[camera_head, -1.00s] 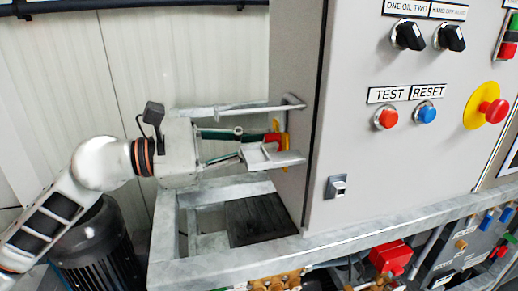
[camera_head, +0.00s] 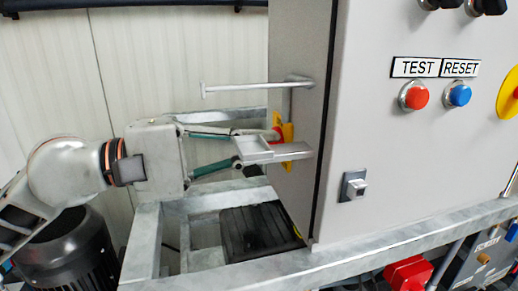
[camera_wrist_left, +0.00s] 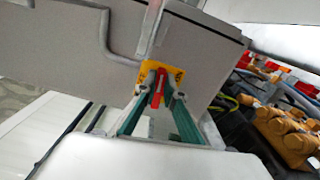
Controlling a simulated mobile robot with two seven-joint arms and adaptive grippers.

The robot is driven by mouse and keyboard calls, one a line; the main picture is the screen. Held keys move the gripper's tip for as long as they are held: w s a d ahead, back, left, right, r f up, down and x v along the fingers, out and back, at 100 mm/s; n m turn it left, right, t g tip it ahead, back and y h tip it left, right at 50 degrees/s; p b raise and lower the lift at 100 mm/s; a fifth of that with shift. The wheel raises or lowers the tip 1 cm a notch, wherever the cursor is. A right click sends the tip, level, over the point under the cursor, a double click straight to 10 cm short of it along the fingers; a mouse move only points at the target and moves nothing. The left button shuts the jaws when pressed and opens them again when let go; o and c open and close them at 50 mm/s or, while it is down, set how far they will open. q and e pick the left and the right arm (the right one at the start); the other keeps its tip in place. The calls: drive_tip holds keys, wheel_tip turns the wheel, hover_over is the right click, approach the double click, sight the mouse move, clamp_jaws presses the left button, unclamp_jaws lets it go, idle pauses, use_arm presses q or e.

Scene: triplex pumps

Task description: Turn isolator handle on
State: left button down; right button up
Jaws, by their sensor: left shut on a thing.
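The isolator handle is red on a yellow plate, on the left side wall of the grey control cabinet (camera_head: 420,150). In the head view the yellow plate (camera_head: 288,140) shows at the fingertips, and the handle is mostly hidden by my gripper. In the left wrist view the red handle (camera_wrist_left: 158,92) stands between the two fingertips, in front of the yellow plate (camera_wrist_left: 174,72). My left gripper (camera_head: 268,148) comes in from the left and is shut on the handle. My right gripper is not in view.
A metal rail (camera_head: 250,87) sticks out from the cabinet side above my gripper. A galvanised frame (camera_head: 230,194) runs below it. A black motor (camera_head: 65,250) stands at lower left. TEST (camera_head: 414,96) and RESET (camera_head: 459,94) buttons are on the cabinet front.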

use_arm(q)
drive_tip(key=shift+f+m, duration=0.15)
drive_tip(key=shift+m, duration=0.45)
drive_tip(key=shift+b, duration=0.3)
drive_tip(key=c, duration=2.1)
unclamp_jaws()
drive_tip(key=shift+c, duration=0.2)
drive_tip(key=v, duration=1.2)
